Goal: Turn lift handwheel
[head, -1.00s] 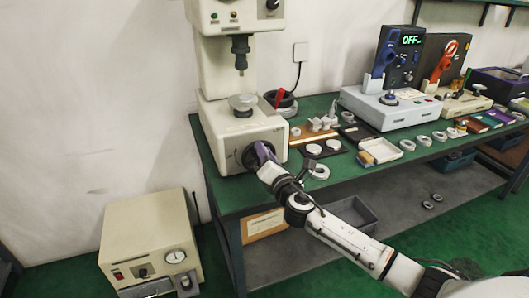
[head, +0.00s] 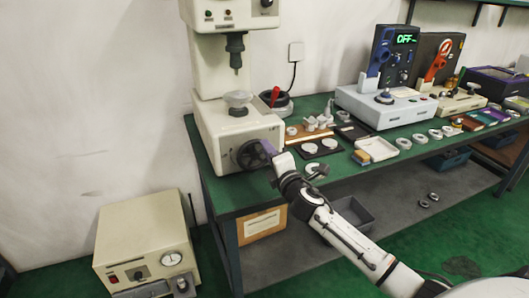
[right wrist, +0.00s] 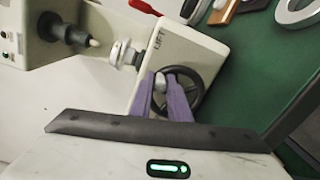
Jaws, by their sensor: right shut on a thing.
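The black lift handwheel (head: 250,155) is on the front of the cream press-like machine (head: 212,128), left of the bench. My right gripper (head: 269,148) is at the wheel's right side, its purple fingers partly covering the rim. In the right wrist view the fingers (right wrist: 170,94) are shut on part of the handwheel (right wrist: 192,88), with a pale piece showing between their tips. Exactly which part they grip is hard to tell. The word LIFT is on the housing beside the wheel. A round grey stage (head: 237,98) sits on top of the machine base. My left gripper is out of view.
A red-handled tool (head: 275,97) lies close behind the machine. Rings (head: 310,148), a white tray (head: 376,149) and a grey device with an OFF display (head: 385,106) stand farther right on the green bench. A cream box (head: 145,240) stands on the floor at left.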

